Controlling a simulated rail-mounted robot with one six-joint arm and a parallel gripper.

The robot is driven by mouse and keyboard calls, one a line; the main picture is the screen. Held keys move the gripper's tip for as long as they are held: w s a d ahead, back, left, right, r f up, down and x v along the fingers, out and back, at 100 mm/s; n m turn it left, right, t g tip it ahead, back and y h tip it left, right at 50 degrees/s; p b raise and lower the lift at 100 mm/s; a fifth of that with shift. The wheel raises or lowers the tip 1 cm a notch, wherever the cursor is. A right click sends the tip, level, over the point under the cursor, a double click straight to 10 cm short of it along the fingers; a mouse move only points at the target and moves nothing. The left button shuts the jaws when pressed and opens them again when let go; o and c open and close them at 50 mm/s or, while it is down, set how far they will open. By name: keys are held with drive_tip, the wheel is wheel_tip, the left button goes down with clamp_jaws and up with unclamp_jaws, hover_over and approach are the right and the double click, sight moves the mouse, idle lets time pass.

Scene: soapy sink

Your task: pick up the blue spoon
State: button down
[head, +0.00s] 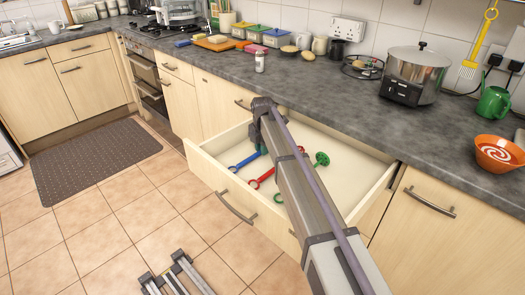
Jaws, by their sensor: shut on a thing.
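The blue spoon (243,163) shows inside the open drawer, its ring-shaped end toward the drawer front and its other end running up toward my wrist. My gripper (257,140) reaches down over the back left of the drawer, at the upper end of the blue spoon. It is shut on the blue spoon. The fingertips are small and partly hidden by my arm, so the grasp itself is hard to see.
A red utensil (264,178) and a green utensil (321,159) lie in the drawer (222,178) right of the blue spoon, partly behind my arm. The grey counter (300,93) above holds a small white bottle (260,62) and a steel pot (413,72).

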wheel_tip(320, 180, up, 10)
drive_tip(key=p, duration=1)
drive_tip(key=shift+r, duration=0.25)
